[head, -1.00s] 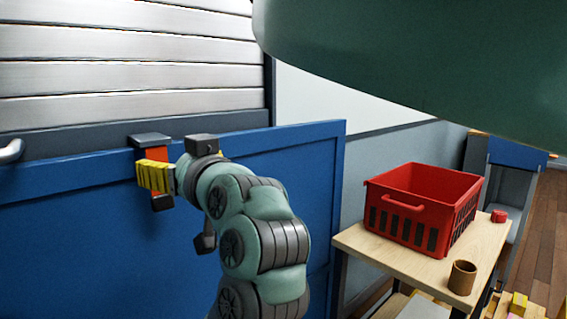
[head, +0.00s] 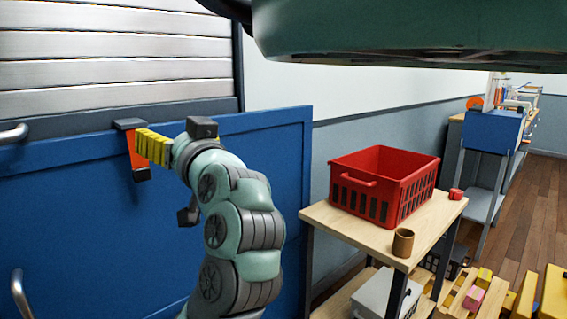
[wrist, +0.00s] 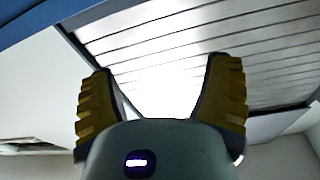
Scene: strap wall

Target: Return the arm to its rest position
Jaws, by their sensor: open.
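My gripper (head: 153,147) is at the end of my raised teal arm, in front of the blue panel (head: 70,210) in the head view. Its yellow ribbed fingers overlap the right side of an orange strap (head: 139,172) that hangs from a dark clip on the panel's top edge. I cannot tell whether they touch it. In the wrist view the two fingers of my gripper (wrist: 160,68) are spread apart with nothing between them. The wrist camera looks up past them at the grey slatted shutter (wrist: 190,45).
A wooden cart (head: 345,232) stands right of the panel, holding a red crate (head: 408,196), a brown cup (head: 403,243) and a small red object (head: 456,194). Yellow and pink blocks lie low at the bottom right. Wooden floor (head: 525,215) is open at the far right.

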